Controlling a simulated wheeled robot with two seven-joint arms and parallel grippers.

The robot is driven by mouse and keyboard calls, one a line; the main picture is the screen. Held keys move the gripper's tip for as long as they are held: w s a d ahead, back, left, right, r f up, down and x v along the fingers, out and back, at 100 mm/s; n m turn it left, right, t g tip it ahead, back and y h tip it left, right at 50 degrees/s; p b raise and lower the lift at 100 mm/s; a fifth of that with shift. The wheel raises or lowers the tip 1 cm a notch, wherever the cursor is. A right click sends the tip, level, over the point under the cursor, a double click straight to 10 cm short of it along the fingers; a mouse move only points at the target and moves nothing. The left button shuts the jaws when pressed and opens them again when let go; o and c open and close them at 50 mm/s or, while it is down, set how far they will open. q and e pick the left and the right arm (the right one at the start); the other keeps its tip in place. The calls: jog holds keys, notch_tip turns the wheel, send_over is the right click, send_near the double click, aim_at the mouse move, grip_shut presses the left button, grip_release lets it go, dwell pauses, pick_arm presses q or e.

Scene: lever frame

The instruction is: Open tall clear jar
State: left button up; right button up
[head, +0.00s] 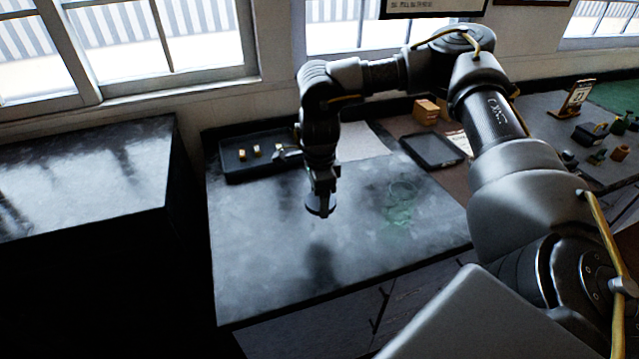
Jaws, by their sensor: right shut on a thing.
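A clear, faintly green jar (399,212) stands on the grey worktop (260,250), right of my right gripper. Its see-through walls blend with the worktop, and a round rim shows faintly at its top. My right gripper (321,192) points down, apart from the jar and to its left. It is shut on a small round dark piece with a pale edge, which looks like a lid (320,207). The lid is held above the worktop, with a dark shadow below it. My left gripper is not in view.
A dark tray (235,172) with small yellowish pieces lies at the back left of the worktop. A flat black tray (432,151) and tan blocks (428,110) are behind the jar. A dark-topped cabinet (85,180) stands left across a gap. The worktop's front is clear.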

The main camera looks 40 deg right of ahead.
jog(key=d+r+m, duration=0.3)
jog(key=d+m, duration=0.8)
jog(key=m, duration=0.5)
jog(key=w+a+f, duration=0.2)
jog(key=w+f, duration=0.1)
jog(key=w+a+f+p, duration=0.1)
jog(key=w+a+f, duration=0.1)
jog(key=w+f, duration=0.1)
jog(key=w+a+f+p, duration=0.1)
jog(key=w+a+f, duration=0.1)
jog(key=w, duration=0.3)
jog(key=shift+a+f, duration=0.2)
jog(key=shift+f, duration=0.5)
jog(key=shift+w+a+f, duration=0.1)
jog(key=shift+w+f, duration=0.05)
notch_tip(320, 180, down, 3)
jog(key=shift+w+r+p, duration=0.1)
jog(key=shift+p, duration=1.15)
jog(key=shift+f, duration=0.25)
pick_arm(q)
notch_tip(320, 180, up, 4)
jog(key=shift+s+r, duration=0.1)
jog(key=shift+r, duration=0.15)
